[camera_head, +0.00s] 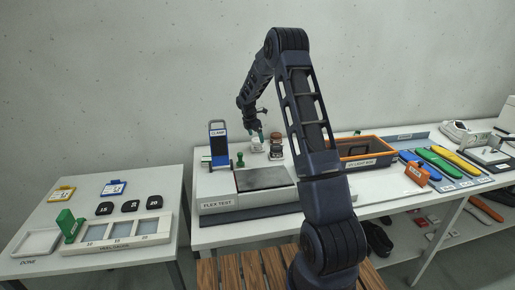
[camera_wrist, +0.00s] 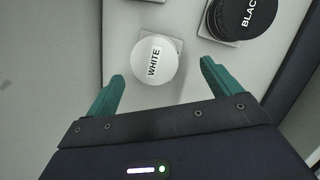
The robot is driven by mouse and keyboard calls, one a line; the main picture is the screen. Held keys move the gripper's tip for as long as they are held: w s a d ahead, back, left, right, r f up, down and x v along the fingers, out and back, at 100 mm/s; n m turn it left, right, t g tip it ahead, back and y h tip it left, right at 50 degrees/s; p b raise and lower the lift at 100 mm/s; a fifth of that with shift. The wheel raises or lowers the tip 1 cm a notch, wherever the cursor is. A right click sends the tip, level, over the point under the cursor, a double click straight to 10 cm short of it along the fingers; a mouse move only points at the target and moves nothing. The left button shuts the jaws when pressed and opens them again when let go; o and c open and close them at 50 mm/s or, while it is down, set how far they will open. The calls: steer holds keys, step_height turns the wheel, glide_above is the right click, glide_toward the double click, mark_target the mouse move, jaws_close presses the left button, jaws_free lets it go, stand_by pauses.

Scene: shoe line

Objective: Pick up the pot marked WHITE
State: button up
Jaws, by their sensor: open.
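The pot marked WHITE (camera_wrist: 154,60) shows in the wrist view as a round white lid with a black-lettered label, on a small pale square base. It lies ahead of my gripper (camera_wrist: 162,82), between the lines of the two green fingers. The fingers are open and nothing is between their tips. In the head view my gripper (camera_head: 259,133) hangs over the back of the long table, just above the small white pot (camera_head: 257,146). A black-lidded pot marked BLACK (camera_wrist: 243,16) stands to the right in the wrist view; it appears as a dark jar (camera_head: 275,147) in the head view.
The blue clamp stand (camera_head: 218,145) and a green-knobbed piece (camera_head: 240,160) stand left of the pots. The flex test box (camera_head: 262,180) is in front. An orange-rimmed UV light box (camera_head: 368,152) is to the right. A separate white table (camera_head: 140,200) stands at left.

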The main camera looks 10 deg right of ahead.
mark_target(257, 139)
steer(key=shift+w+x, duration=0.2)
steer(key=shift+x, duration=1.4)
steer(key=shift+w+x, duration=0.2)
steer(key=shift+x, duration=1.35)
steer(key=shift+d+r, duration=0.15)
steer(key=c, duration=1.6)
steer(key=shift+c, duration=0.2)
